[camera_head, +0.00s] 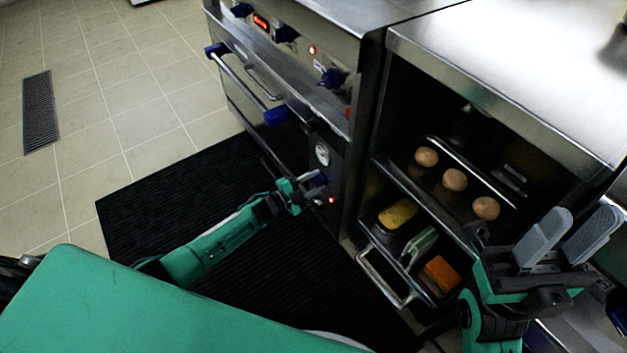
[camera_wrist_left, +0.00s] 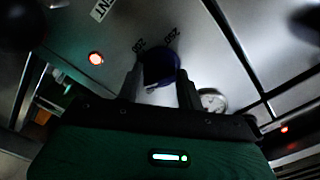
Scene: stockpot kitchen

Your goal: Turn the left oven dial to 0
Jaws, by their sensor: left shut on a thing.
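A blue dial (camera_head: 320,178) sits on the oven's lower front panel. My left gripper (camera_head: 301,190) is at this dial, which is partly hidden by the fingers in the head view. In the left wrist view the blue dial (camera_wrist_left: 161,66) lies between the two fingers (camera_wrist_left: 158,85), with the numbers 200 and 250 on the metal around it. The left gripper is shut on it. The dial's exact setting cannot be read. My right gripper (camera_head: 566,240) is open and empty at the right, in front of the steel counter.
The oven's upper panel carries more blue dials (camera_head: 333,78) and red lights. A round gauge (camera_head: 322,153) is just above the gripped dial. An open shelf unit at right holds round brown items (camera_head: 455,180) and a pulled-out tray (camera_head: 385,278). A black mat (camera_head: 180,205) covers the floor.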

